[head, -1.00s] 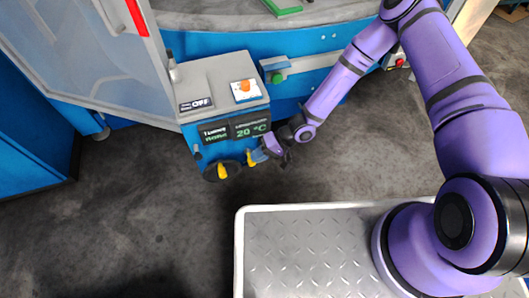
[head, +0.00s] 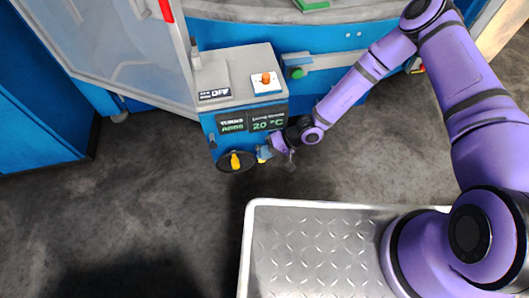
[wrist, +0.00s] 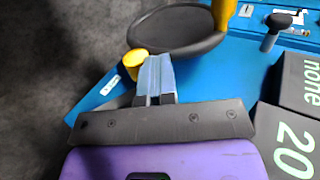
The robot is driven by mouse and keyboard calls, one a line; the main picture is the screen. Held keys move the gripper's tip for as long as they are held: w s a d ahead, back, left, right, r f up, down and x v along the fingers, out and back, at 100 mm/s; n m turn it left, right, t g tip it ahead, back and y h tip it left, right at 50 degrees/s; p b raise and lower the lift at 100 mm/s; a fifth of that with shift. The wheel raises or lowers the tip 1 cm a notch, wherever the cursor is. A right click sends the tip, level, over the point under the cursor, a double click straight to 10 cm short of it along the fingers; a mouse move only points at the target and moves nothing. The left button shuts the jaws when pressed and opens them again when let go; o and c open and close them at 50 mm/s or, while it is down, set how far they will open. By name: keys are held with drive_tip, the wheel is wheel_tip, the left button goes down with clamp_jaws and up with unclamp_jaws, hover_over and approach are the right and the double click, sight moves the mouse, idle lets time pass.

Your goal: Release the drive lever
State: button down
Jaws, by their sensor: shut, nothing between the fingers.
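I cannot tell for sure that this is the drive lever. My gripper (head: 265,152) is low at the console's front, below the displays. In the wrist view its light blue fingers (wrist: 155,78) are shut and empty, close beside a yellow knob (wrist: 135,62); contact cannot be told. A black handwheel (wrist: 190,42) with a yellow handle (wrist: 223,12) is just beyond. A small dark-knobbed lever (wrist: 273,30) shows at upper right.
A clear door with a red handle (head: 165,10) stands open left of the console. An orange button (head: 266,78) sits on the console top and a green one (head: 296,73) on the machine. The dark floor (head: 150,215) in front is free; my metal deck is nearer.

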drive_tip(key=shift+d, duration=0.1)
drive_tip(key=v, duration=1)
drive_tip(key=shift+d+r, duration=0.2)
drive_tip(key=shift+d, duration=0.05)
idle(0.3)
